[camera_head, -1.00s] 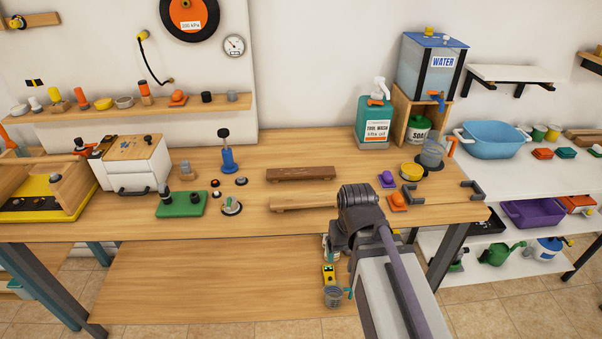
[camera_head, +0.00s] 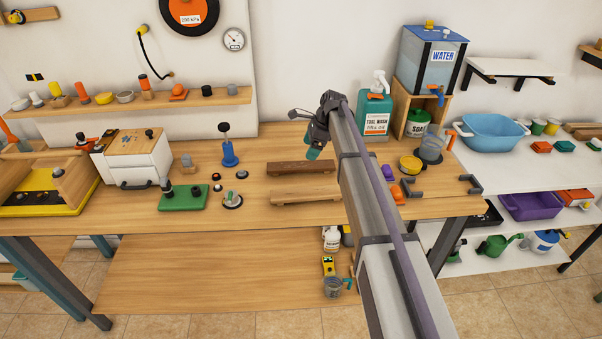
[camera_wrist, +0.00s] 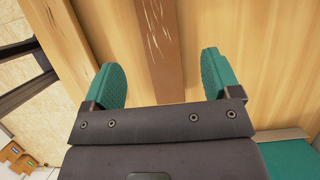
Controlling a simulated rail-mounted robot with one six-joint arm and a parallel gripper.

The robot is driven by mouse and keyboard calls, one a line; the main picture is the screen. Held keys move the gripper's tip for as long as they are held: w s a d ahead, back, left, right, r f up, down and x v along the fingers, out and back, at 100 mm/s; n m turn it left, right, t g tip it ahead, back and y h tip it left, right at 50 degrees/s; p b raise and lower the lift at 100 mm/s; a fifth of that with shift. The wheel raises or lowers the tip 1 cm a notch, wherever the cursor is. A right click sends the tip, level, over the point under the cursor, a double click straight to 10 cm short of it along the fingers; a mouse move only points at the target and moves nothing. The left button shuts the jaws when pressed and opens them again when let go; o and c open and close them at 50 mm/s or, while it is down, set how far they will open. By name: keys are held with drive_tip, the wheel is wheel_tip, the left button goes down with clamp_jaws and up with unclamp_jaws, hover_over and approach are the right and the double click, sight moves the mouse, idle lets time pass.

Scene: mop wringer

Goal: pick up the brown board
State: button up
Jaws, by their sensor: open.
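The dark brown board (camera_head: 292,168) lies flat on the workbench, long side running left to right. In the wrist view the brown board (camera_wrist: 162,50) runs down from the top edge between my two teal fingers, and its lower end is hidden behind the gripper body. My gripper (camera_head: 312,153) is over the right part of the board in the head view. In the wrist view my gripper (camera_wrist: 165,80) is open, with bare wood showing on both sides of the board. I see no finger touching it.
A lighter wooden board (camera_head: 300,195) lies parallel, nearer the bench's front edge. A green block (camera_head: 183,197) and a blue-based post (camera_head: 229,152) stand to the left.

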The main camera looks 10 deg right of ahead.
sight(301, 165)
drive_tip(key=b+x, duration=0.1)
drive_tip(key=x, duration=0.1)
drive_tip(key=shift+f, duration=0.45)
drive_tip(key=shift+a, duration=0.15)
drive_tip(key=b+x, duration=0.4)
drive_tip(key=x, duration=0.1)
drive_tip(key=shift+f+b, duration=0.15)
drive_tip(key=shift+b, duration=0.25)
drive_tip(key=shift+r, duration=0.3)
drive_tip(key=c, duration=1.1)
drive_tip(key=shift+o, duration=0.2)
drive_tip(key=shift+r+p, duration=0.1)
drive_tip(key=shift+p, duration=0.2)
wheel_tip(301, 165, up, 10)
drive_tip(key=p, duration=1)
